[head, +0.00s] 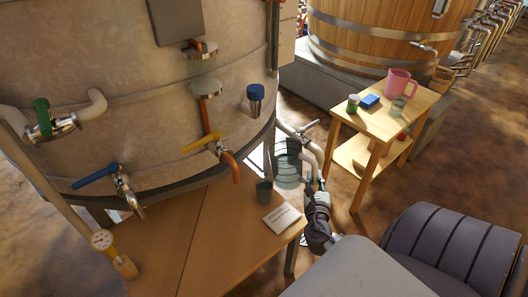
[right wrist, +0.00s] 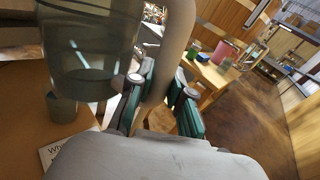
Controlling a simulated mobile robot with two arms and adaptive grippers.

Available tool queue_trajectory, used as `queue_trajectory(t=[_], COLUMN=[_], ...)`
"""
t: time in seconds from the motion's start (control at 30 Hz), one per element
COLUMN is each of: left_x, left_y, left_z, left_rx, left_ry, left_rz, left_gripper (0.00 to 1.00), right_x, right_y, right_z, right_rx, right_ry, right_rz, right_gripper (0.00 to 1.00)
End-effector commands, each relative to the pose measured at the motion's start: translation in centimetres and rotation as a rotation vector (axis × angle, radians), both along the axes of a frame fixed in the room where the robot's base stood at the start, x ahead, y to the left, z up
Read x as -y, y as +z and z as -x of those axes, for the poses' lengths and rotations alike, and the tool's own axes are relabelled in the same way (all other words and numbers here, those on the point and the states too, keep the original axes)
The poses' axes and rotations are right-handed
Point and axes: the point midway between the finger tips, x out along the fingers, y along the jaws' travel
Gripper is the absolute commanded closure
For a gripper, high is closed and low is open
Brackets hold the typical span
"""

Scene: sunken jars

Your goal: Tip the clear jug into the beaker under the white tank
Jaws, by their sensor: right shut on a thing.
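The clear jug (head: 288,166) is ribbed and see-through, held in the air beside the white tank (head: 150,110), close to upright. My right gripper (head: 321,192) is shut on the jug's handle side. In the right wrist view the jug (right wrist: 90,55) fills the upper left, and the fingers (right wrist: 158,105) show below a pale curved piece. The small dark beaker (head: 264,191) stands on the wooden table below the tank, left of and below the jug; it also shows in the right wrist view (right wrist: 62,107). How much the jug holds is unclear. My left gripper is out of view.
A white card (head: 283,217) lies on the wooden table (head: 215,245), near the beaker. Tank taps with blue (head: 95,177) and yellow (head: 201,142) levers jut over the table. A side table (head: 415,108) holds a pink jug (head: 399,84) and small items. A dark chair-like shape (head: 445,245) is at lower right.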

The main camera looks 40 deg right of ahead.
Motion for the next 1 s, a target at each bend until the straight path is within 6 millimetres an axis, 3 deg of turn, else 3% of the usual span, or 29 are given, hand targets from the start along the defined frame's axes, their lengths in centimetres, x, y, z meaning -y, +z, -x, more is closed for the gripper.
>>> queue_trajectory(t=[0.27,0.57,1.0], left_x=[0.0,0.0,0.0], left_y=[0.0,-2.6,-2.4], left_z=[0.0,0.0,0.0], left_rx=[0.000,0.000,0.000], left_ry=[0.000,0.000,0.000], left_rz=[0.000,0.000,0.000], left_gripper=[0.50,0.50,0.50], right_x=[0.0,0.0,-0.5], right_y=[0.2,1.7,2.3], right_z=[-0.1,-0.1,-0.2], right_rx=[0.006,0.149,0.164], right_ry=[-0.001,0.000,0.012], right_rz=[0.002,-0.017,-0.019], right_gripper=[1.00,1.00,1.00])
